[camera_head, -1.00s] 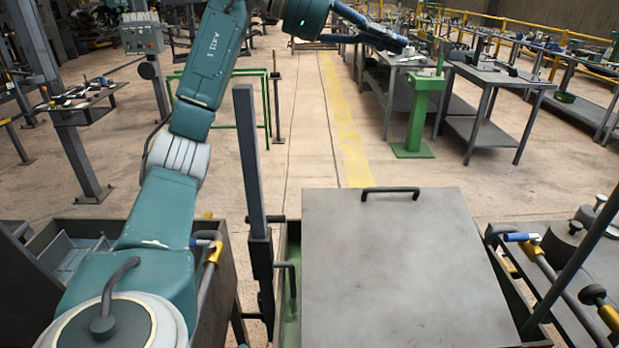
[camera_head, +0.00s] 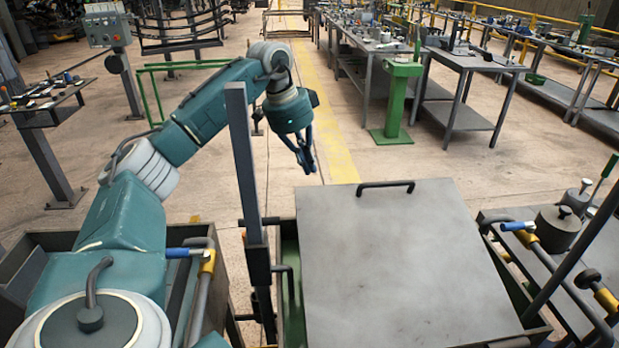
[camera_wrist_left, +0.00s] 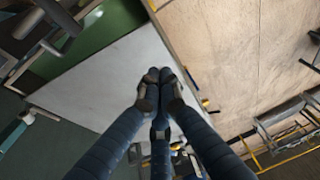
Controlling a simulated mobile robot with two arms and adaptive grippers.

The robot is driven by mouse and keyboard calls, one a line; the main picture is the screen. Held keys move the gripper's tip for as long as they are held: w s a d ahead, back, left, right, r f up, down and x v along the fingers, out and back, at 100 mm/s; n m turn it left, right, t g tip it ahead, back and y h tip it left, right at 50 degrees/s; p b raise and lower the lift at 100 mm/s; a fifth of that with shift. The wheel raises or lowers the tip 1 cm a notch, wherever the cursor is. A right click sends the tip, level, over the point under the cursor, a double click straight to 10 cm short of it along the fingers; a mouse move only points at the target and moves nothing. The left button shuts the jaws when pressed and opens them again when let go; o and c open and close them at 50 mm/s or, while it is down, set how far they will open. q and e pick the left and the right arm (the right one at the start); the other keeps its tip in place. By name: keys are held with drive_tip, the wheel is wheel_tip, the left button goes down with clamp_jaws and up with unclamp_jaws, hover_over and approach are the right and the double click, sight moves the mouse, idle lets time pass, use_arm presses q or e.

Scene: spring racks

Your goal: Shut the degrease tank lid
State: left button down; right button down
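The degrease tank lid (camera_head: 400,260) is a flat grey plate over the tank, with a dark bar handle (camera_head: 386,186) along its far edge. The green tank (camera_head: 290,255) shows as a strip beside the lid's left edge. I cannot tell exactly how far the lid stands off the rim. My left gripper (camera_head: 308,170) points down, empty, just beyond the lid's far left corner and apart from it. In the left wrist view, its fingertips (camera_wrist_left: 158,80) are drawn together, with the pale lid (camera_wrist_left: 115,80) behind them. My right gripper is out of view.
A dark upright post (camera_head: 245,170) stands at the tank's left, close to my left arm. Blue-tipped yellow-jointed handles (camera_head: 205,262) flank the tank, and a lidded pot (camera_head: 558,228) stands to the right. The floor beyond the lid is open.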

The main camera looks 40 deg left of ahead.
sight(313, 189)
use_arm(q)
drive_tip(key=x, duration=0.2)
drive_tip(key=a+p+x, duration=0.1)
drive_tip(key=x, duration=0.2)
drive_tip(key=shift+s+f, duration=0.1)
drive_tip(key=shift+f, duration=0.3)
drive_tip(key=f, duration=0.2)
drive_tip(key=w+a+f+b, duration=0.1)
drive_tip(key=f, duration=0.2)
drive_tip(key=f+b, duration=0.1)
drive_tip(key=f, duration=0.2)
drive_tip(key=shift+w+a, duration=0.25)
drive_tip(key=shift+a, duration=0.1)
drive_tip(key=shift+r, duration=0.1)
